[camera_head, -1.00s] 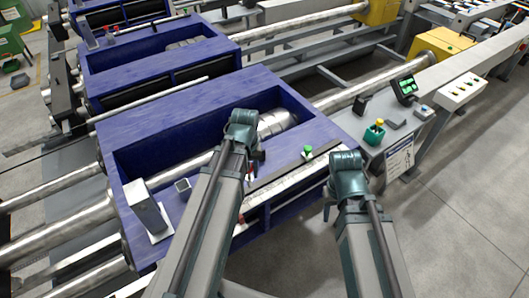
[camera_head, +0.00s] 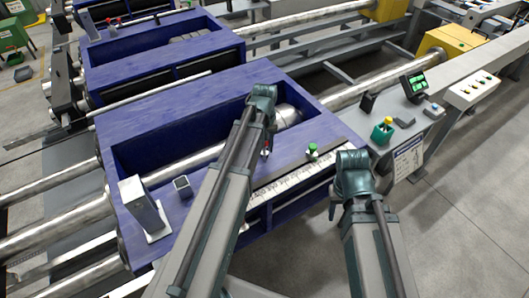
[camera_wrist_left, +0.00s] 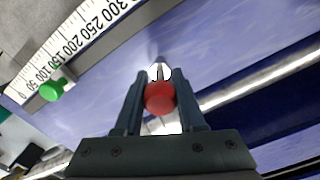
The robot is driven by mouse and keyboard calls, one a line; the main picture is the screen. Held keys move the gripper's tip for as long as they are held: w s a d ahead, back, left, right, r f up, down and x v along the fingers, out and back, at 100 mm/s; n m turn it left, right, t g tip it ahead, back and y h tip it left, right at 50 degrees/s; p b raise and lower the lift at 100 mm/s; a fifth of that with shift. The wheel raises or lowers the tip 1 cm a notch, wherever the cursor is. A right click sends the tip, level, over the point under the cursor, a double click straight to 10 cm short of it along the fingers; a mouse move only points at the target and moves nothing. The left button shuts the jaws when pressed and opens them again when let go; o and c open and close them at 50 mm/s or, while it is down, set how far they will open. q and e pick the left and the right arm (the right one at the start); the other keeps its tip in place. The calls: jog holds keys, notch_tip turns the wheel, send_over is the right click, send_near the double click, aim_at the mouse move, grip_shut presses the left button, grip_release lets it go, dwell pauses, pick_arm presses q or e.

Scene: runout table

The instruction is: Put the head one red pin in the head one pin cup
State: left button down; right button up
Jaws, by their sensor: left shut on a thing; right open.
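My left gripper (camera_head: 264,146) is shut on the red pin (camera_wrist_left: 159,98), whose round red head shows between the fingers in the left wrist view. The pin (camera_head: 265,152) shows as a small red spot in the head view, over the blue front ledge beside the scale. Its lower end is hard to make out. A small square grey cup (camera_head: 182,186), apparently the pin cup, stands on the blue block left of my left gripper, apart from it. My right gripper (camera_head: 334,210) is open and empty in front of the block's right front edge.
A green-headed pin (camera_head: 312,150) stands by the white scale (camera_head: 290,181). A grey upright bracket (camera_head: 142,208) stands left of the cup. A steel bar runs through the block's open trough (camera_head: 160,154). A teal cup (camera_head: 382,134) stands on the right shelf.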

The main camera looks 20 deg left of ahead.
pick_arm(q)
jog(key=shift+f+b, duration=0.3)
jog(key=shift+f, duration=0.55)
pick_arm(e)
jog(key=shift+a+f, duration=0.1)
jog(key=shift+f, duration=0.75)
pick_arm(q)
jog(key=shift+s, duration=0.1)
jog(key=shift+f, duration=0.15)
jog(key=c, duration=0.5)
grip_release()
pick_arm(e)
jog(key=shift+f, duration=0.15)
